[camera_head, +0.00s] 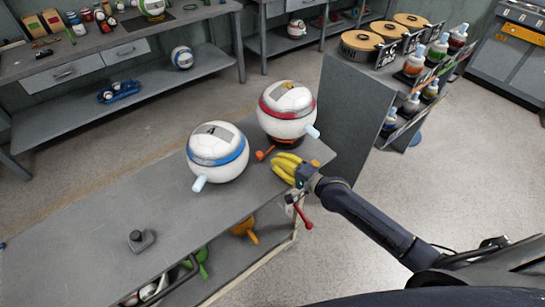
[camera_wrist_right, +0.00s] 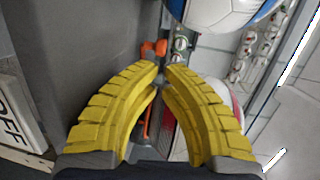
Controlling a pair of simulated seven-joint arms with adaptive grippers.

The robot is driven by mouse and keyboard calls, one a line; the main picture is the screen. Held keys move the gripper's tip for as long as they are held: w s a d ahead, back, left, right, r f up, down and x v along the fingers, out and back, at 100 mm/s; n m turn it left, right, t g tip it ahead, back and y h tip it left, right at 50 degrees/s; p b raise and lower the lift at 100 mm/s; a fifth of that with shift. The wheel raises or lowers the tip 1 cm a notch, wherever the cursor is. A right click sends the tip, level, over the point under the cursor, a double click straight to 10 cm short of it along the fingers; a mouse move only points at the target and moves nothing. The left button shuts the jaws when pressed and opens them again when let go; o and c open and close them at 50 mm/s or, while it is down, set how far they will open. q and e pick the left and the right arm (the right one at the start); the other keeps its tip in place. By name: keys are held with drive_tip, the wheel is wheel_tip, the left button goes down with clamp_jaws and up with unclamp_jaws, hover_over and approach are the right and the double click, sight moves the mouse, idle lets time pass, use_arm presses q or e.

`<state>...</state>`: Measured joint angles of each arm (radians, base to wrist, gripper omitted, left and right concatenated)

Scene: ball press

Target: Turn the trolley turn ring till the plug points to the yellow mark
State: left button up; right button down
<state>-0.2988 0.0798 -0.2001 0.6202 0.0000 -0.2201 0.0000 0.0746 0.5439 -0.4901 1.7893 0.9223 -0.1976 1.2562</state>
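The trolley (camera_head: 90,250) carries a white ball with a blue band (camera_head: 217,152) and a white ball with a red band (camera_head: 287,112). A pale blue plug (camera_head: 199,184) sticks out low at the front of the blue-banded ball. Another pale plug (camera_head: 313,131) points right from the red-banded ball. An orange-red handle (camera_head: 265,153) shows beside the red-banded ball's dark base; the ring itself is mostly hidden. My right gripper (camera_head: 277,166) has yellow fingers, bowed with tips nearly together in the wrist view (camera_wrist_right: 163,68). Orange-red parts (camera_wrist_right: 155,48) show just beyond them, not between them. My left gripper is out of view.
A dark grey block (camera_head: 137,240) stands on the trolley's near part. A grey cabinet with jars (camera_head: 350,110) stands close on the right. A workbench (camera_head: 100,45) is at the back left. The trolley top left of the blue-banded ball is largely clear.

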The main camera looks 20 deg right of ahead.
drive_tip(key=a+v, duration=0.1)
drive_tip(key=v, duration=0.8)
drive_tip(key=s+a+f+n+g+h, duration=0.3)
drive_tip(key=s+a+f+n, duration=0.15)
drive_tip(key=s+n, duration=0.5)
drive_tip(key=s+d+n+g+h, duration=0.3)
drive_tip(key=s+d+n+h, duration=0.7)
drive_tip(key=s+d, duration=0.45)
drive_tip(key=s+a+f+m+g+y, duration=0.1)
drive_tip(key=a+f+g, duration=0.15)
drive_tip(key=f, duration=1.45)
drive_tip(key=s+a+f+m+g+y, duration=0.1)
drive_tip(key=a+f, duration=0.2)
drive_tip(key=f, duration=1.3)
drive_tip(key=s+f+m+g+y, duration=0.1)
drive_tip(key=s+f+m+g, duration=0.1)
drive_tip(key=s+f, duration=1.7)
drive_tip(key=shift+s+d+g+y, duration=0.15)
drive_tip(key=shift+s+g+y, duration=0.25)
drive_tip(key=shift+s, duration=0.8)
drive_tip(key=shift+m, duration=0.25)
